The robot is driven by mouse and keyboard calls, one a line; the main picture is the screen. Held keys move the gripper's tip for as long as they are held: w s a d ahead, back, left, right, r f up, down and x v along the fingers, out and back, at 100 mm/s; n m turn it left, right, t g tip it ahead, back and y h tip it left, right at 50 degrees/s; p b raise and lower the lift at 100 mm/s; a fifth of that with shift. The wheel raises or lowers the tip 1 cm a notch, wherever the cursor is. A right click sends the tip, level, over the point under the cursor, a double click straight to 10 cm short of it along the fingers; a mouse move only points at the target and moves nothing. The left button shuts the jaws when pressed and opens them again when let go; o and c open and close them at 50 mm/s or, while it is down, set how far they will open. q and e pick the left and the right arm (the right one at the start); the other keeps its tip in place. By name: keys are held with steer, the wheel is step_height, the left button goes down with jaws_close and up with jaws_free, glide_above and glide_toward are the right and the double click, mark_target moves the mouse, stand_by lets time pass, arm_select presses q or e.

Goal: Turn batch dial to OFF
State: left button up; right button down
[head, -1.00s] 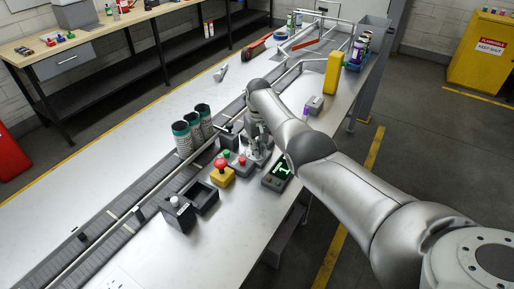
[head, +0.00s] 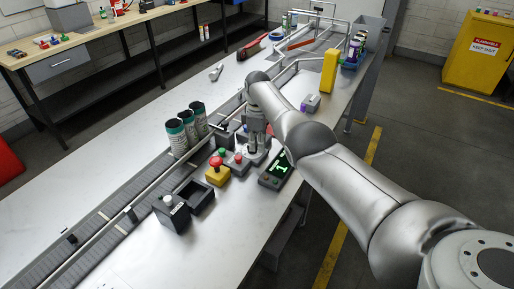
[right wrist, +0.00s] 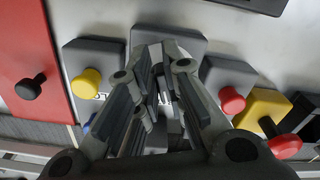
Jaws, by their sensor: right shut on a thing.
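My right gripper (head: 254,155) points down at the row of control boxes on the white table, left of the small display. In the right wrist view its fingers (right wrist: 160,75) are closed together over a grey control box (right wrist: 172,33). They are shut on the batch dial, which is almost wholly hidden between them. Its pointer and OFF mark cannot be read. The display (head: 277,170) shows a green 1. My left gripper is not in view.
Close by stand a grey box with a red button (right wrist: 232,100) and a yellow box with a red stop button (head: 217,172). A box with a yellow knob (right wrist: 87,83) is on the other side. Several cans (head: 184,130) stand along the conveyor (head: 95,227).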

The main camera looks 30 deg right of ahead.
steer(key=n+b, duration=0.1)
steer(key=n, duration=0.1)
steer(key=n+b, duration=0.2)
steer(key=shift+w+d+f, duration=0.15)
steer(key=shift+w+f, duration=0.05)
steer(key=shift+w, duration=0.15)
steer(key=shift+w+r+n+b, duration=0.1)
steer(key=shift+w+n+b, duration=0.05)
steer(key=shift+n+b, duration=0.75)
steer(key=shift+w+r+n+b, duration=0.1)
steer(key=shift+n+b, duration=0.55)
steer(key=shift+n, duration=0.35)
steer(key=c, duration=1.5)
jaws_free()
step_height(320, 180, up, 12)
